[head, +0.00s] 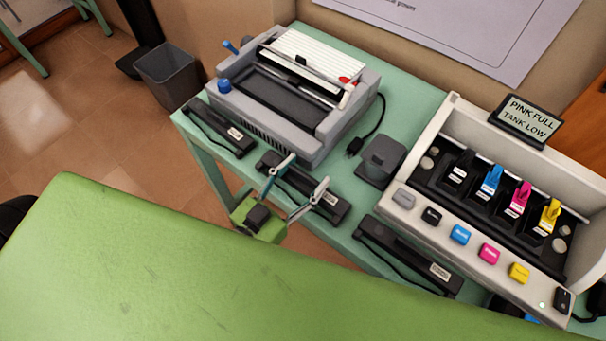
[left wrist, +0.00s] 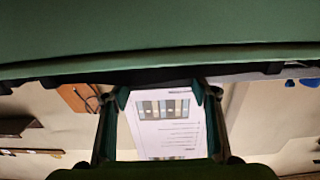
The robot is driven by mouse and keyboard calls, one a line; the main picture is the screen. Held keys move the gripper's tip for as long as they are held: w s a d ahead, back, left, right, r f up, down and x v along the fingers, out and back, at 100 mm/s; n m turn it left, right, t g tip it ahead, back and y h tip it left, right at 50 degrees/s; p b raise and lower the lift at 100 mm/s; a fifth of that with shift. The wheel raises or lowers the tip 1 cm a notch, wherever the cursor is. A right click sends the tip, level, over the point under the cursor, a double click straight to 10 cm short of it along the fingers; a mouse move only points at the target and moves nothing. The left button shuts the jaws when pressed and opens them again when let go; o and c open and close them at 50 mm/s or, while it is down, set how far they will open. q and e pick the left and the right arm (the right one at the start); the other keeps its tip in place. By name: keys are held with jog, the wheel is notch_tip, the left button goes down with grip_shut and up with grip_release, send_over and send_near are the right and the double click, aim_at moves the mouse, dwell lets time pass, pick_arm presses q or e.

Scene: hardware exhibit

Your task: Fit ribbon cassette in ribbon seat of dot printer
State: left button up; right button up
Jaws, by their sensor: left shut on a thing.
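The grey dot printer (head: 259,132) stands on the back table, with striped paper at its top and a dark open bay (head: 283,97) across its middle. I cannot make out the ribbon seat's details. My left gripper (head: 302,177) is in front of the printer, shut on a long black cassette (head: 340,210) with a pale label. One finger is on each side of the cassette's middle. In the left wrist view the two fingers (left wrist: 160,92) show, with a dark strip along their tips. My right gripper is not in view.
Similar black cassettes lie to the left (head: 222,133) and lower right (head: 408,257). A dark grey block (head: 382,160) and a cable plug (head: 354,146) are right of the printer. A white ink-tank unit (head: 447,222) with coloured buttons and a sign (head: 528,117) fills the right side.

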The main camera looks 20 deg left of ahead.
pick_arm(q)
jog(key=shift+f, duration=0.15)
jog(key=o, duration=1.1)
jog(key=shift+o, duration=0.2)
jog(key=b+v, duration=0.1)
jog(key=v, duration=1.1)
jog(key=shift+r+b, duration=0.25)
jog(key=shift+b, duration=0.1)
